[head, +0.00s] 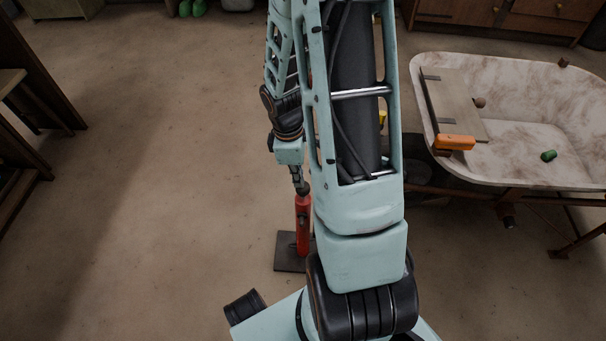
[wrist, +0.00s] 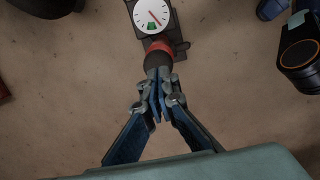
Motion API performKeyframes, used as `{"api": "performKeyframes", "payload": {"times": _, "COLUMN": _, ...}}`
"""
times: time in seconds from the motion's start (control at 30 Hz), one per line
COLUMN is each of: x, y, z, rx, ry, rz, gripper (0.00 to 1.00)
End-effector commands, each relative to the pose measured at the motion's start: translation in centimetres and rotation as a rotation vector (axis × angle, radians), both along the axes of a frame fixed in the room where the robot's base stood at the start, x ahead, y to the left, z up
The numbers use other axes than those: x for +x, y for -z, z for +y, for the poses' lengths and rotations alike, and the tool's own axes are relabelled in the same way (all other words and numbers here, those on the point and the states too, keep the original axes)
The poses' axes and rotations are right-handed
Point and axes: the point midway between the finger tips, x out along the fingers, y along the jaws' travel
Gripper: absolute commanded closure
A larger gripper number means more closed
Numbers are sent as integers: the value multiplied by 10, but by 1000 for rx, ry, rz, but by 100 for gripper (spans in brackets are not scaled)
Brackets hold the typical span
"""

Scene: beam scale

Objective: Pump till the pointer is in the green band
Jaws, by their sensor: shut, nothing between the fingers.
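A red upright pump (head: 303,222) stands on a dark square base plate (head: 284,257) on the floor in the head view. The wrist view shows its white round gauge (wrist: 143,10) with a red pointer and a small green band low on the dial. The pointer looks outside the band, though the dial is small. The pump's dark round top (wrist: 155,62) lies at my fingertips in the wrist view, with red (wrist: 160,45) beyond it. My gripper (wrist: 158,74) is shut and empty, pointing down over this top. Whether it touches is unclear. My gripper (head: 299,186) also shows in the head view.
A pale marbled tub (head: 520,180) on a frame stands at the right, holding a board, an orange block (head: 455,142) and a small green object (head: 548,156). Wooden furniture stands at the left edge. The floor left of the pump is clear.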

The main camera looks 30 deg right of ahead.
Motion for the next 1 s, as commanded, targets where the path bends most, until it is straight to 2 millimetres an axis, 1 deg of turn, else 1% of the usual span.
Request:
{"api": "performKeyframes", "payload": {"times": 0.03, "x": 5, "y": -4, "z": 7, "rx": 2, "ry": -7, "rz": -2, "gripper": 100}}
{"api": "performKeyframes", "payload": {"times": 0.1, "x": 10, "y": -7, "z": 15, "rx": 2, "ry": -6, "rz": -3, "gripper": 100}}
{"api": "performKeyframes", "payload": {"times": 0.2, "x": 15, "y": -10, "z": 22, "rx": 2, "ry": -4, "rz": -1, "gripper": 100}}
{"api": "performKeyframes", "payload": {"times": 0.47, "x": 15, "y": -9, "z": 22, "rx": 2, "ry": -2, "rz": -2, "gripper": 100}}
{"api": "performKeyframes", "payload": {"times": 0.57, "x": 16, "y": -13, "z": 22, "rx": 1, "ry": -2, "rz": -4, "gripper": 100}}
{"api": "performKeyframes", "payload": {"times": 0.67, "x": 18, "y": -23, "z": 22, "rx": 1, "ry": -2, "rz": -6, "gripper": 100}}
{"api": "performKeyframes", "payload": {"times": 0.77, "x": 19, "y": -39, "z": 24, "rx": 1, "ry": -2, "rz": -8, "gripper": 100}}
{"api": "performKeyframes", "payload": {"times": 1.0, "x": 21, "y": -86, "z": 28, "rx": -1, "ry": -2, "rz": -8, "gripper": 100}}
